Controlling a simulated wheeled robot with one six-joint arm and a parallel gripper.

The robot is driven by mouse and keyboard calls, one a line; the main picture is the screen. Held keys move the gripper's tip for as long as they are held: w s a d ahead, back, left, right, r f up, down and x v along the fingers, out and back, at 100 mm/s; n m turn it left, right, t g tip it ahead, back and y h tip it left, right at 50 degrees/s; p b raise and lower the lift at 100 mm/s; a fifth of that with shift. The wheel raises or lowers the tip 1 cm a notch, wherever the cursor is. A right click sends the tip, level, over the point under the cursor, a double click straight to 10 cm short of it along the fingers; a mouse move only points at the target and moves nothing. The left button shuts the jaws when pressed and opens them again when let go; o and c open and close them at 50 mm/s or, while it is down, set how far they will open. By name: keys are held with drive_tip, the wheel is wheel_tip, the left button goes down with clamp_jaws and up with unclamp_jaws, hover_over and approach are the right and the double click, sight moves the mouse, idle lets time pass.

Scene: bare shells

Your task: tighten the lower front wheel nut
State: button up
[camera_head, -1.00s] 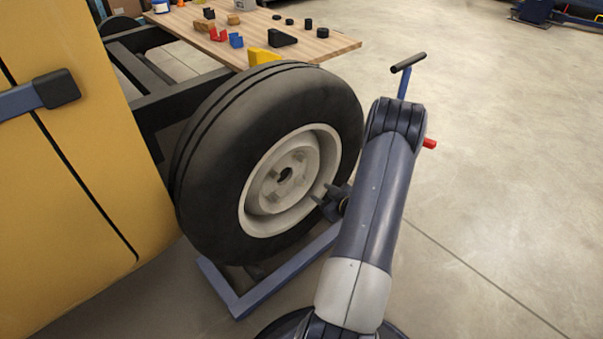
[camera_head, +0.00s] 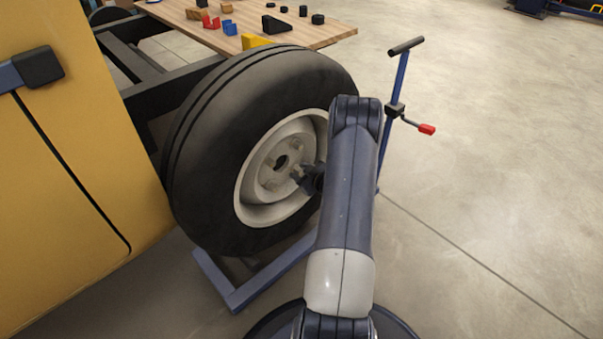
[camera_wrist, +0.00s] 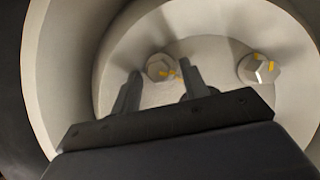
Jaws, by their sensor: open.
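The wheel (camera_head: 190,195) has a black tyre and a pale rim with a hub plate around a dark centre hole. In the wrist view two hex nuts with yellow marks show: a left nut (camera_wrist: 160,67) and a right nut (camera_wrist: 259,69). My gripper (camera_wrist: 161,72) is open, its fingertips on either side of the left nut in the picture. I cannot tell whether they touch it or are still short of it. In the head view my gripper (camera_head: 301,178) is at the right part of the hub, partly hidden by my arm, which also covers the rim's right edge.
A blue stand with a black T-handle (camera_head: 406,46) and a red-tipped crank (camera_head: 426,129) is right of my arm. A blue floor frame (camera_head: 235,297) lies below the wheel. A yellow body panel (camera_head: 70,190) is left; a wooden bench (camera_head: 325,35) with small parts is behind.

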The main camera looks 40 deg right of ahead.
drive_tip(key=shift+c, duration=0.4)
clamp_jaws()
drive_tip(key=shift+r, duration=0.1)
drive_tip(key=shift+d+r+m+y+p, duration=0.1)
drive_tip(key=shift+d+m+y+p, duration=0.1)
drive_tip(key=shift+m+y+p, duration=0.65)
drive_tip(key=shift+m+p, duration=0.35)
drive_tip(key=shift+p, duration=0.25)
